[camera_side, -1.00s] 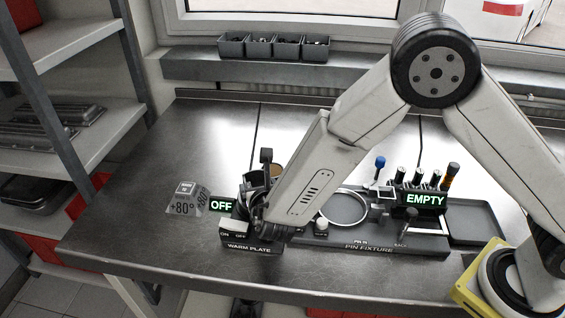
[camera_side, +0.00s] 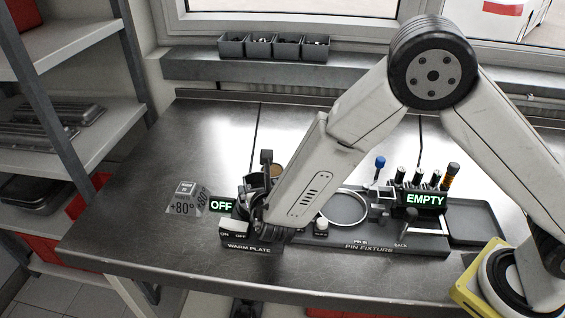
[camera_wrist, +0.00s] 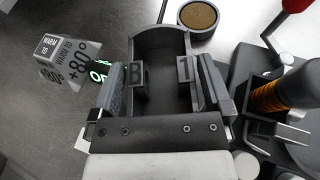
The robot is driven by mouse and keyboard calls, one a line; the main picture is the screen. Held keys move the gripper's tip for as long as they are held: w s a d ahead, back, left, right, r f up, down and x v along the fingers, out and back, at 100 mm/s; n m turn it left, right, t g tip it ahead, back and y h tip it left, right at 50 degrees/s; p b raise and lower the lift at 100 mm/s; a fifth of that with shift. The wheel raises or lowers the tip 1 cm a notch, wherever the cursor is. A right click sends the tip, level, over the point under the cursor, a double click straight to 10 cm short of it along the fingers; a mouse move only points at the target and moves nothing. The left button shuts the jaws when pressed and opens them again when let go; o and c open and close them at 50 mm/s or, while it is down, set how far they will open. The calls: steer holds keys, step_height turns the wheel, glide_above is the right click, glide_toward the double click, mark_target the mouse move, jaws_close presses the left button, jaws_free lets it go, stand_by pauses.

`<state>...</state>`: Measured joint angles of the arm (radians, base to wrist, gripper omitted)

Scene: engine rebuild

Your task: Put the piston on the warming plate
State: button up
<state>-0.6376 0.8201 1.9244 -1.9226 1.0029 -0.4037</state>
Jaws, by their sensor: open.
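The warming plate (camera_side: 248,248) is the dark unit lettered WARM PLATE at the bench front, with an ON/OFF switch and a sign reading OFF. My gripper (camera_wrist: 160,82) is over this unit, its jaws open. In the side view my forearm largely hides it. In the wrist view a dark grey piece with a curved upright wall (camera_wrist: 160,42) lies between and beyond the fingers. I cannot tell whether this is the piston or part of the plate's holder. No piston can be made out for certain in the side view.
The pin fixture (camera_side: 370,248) stands right of the plate, with a sign reading EMPTY and several upright tools behind. A brown-filled round cup (camera_wrist: 198,15) is beyond the fingers. A +80° sign block (camera_side: 186,197) stands left. The bench's left and back are clear.

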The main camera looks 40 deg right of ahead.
steer(key=v, duration=1.2)
stand_by(0.4)
